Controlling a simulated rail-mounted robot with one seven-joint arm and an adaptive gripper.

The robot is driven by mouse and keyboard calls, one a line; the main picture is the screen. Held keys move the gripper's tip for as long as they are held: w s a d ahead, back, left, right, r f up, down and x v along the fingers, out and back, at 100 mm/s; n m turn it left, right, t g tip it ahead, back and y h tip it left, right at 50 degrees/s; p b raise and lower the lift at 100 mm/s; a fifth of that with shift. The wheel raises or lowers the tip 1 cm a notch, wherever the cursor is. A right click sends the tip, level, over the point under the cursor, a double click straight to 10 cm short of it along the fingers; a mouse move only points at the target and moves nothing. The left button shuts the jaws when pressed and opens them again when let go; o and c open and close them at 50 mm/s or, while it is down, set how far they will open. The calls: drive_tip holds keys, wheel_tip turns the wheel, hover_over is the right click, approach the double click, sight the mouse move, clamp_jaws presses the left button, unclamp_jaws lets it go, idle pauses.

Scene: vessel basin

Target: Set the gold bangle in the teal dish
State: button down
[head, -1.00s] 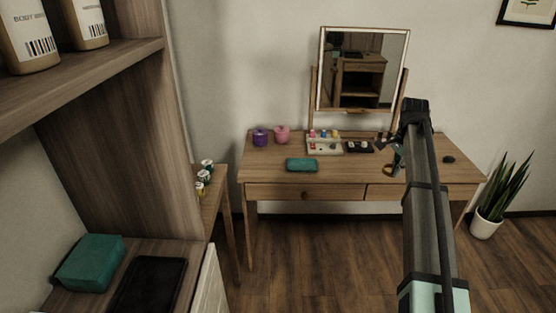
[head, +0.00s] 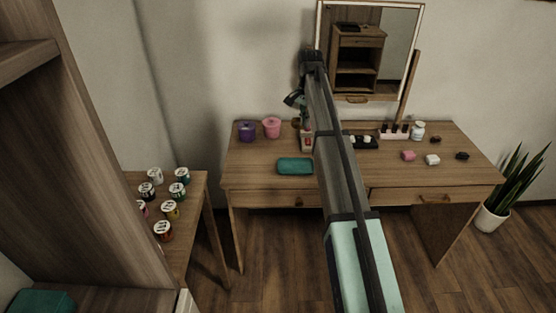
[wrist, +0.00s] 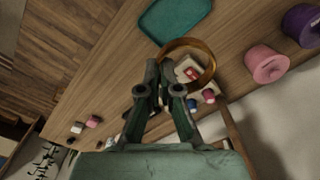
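The gold bangle (wrist: 205,50) is held at the fingertips of my gripper (wrist: 161,68) in the wrist view. The fingers are closed on one side of its band and the ring sticks out beyond them. In the head view my gripper (head: 298,98) is raised above the back of the desk, with the bangle small and dark at its tip. The teal dish (head: 295,166) lies flat on the desk near the front edge, left of my arm, and looks empty. The dish (wrist: 175,17) also shows at the top of the wrist view, apart from the bangle.
A purple pot (head: 247,131) and a pink pot (head: 271,128) stand behind the dish to the left. My arm partly hides a tray of small items (head: 307,141). The mirror (head: 370,48) stands at the back. Several cans (head: 171,210) sit on the side table.

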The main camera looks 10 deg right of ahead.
sight(301, 169)
drive_tip(key=shift+n, duration=0.4)
wheel_tip(301, 169, down, 20)
drive_tip(key=p, duration=0.2)
drive_tip(key=shift+w+a+p, duration=0.1)
drive_tip(key=shift+a+p, duration=0.05)
drive_tip(key=shift+p, duration=0.2)
drive_tip(key=shift+f, duration=0.1)
drive_tip(key=c, duration=1.3)
unclamp_jaws()
wheel_tip(301, 169, up, 12)
drive_tip(key=shift+r+b, duration=0.2)
drive_tip(key=shift+b, duration=0.85)
